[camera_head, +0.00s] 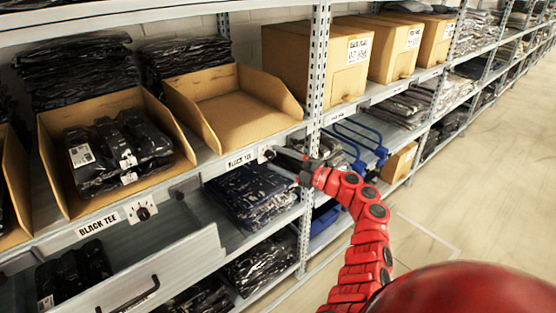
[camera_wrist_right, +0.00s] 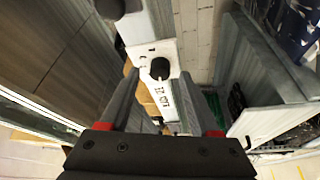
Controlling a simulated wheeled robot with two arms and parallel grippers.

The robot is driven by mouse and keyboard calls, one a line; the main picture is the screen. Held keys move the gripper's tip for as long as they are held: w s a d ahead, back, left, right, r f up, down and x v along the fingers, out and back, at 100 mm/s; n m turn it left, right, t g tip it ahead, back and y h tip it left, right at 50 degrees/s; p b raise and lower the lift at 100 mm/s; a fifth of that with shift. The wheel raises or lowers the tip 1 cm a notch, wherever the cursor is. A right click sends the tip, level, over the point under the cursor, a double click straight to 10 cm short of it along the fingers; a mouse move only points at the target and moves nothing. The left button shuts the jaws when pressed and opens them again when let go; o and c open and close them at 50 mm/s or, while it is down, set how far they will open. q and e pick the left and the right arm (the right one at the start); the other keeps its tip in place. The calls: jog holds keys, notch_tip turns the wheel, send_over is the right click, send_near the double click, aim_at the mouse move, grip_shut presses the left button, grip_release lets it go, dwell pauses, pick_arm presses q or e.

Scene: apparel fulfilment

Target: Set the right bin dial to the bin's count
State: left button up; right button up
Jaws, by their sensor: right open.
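The right bin (camera_head: 240,115) is an open cardboard bin on the shelf and looks empty. Below its front right corner is the right bin dial (camera_head: 268,153), partly covered by my right gripper (camera_head: 288,159). In the right wrist view a black dial knob (camera_wrist_right: 160,68) on a white plate lies between and just beyond the fingertips of my right gripper (camera_wrist_right: 160,78). The fingers are open and look apart from the knob; its setting is too small to read. My left gripper is not in view.
The left bin (camera_head: 60,190) holds several black packages, with its own dial (camera_head: 142,210) below. An open metal drawer (camera_head: 185,268) juts out at lower left. A shelf upright (camera_head: 318,70) stands beside the right dial. Closed cartons (camera_head: 290,62) stand farther right.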

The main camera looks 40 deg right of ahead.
jog(key=b+v, duration=0.1)
jog(key=v, duration=1.6)
jog(key=shift+a, duration=0.15)
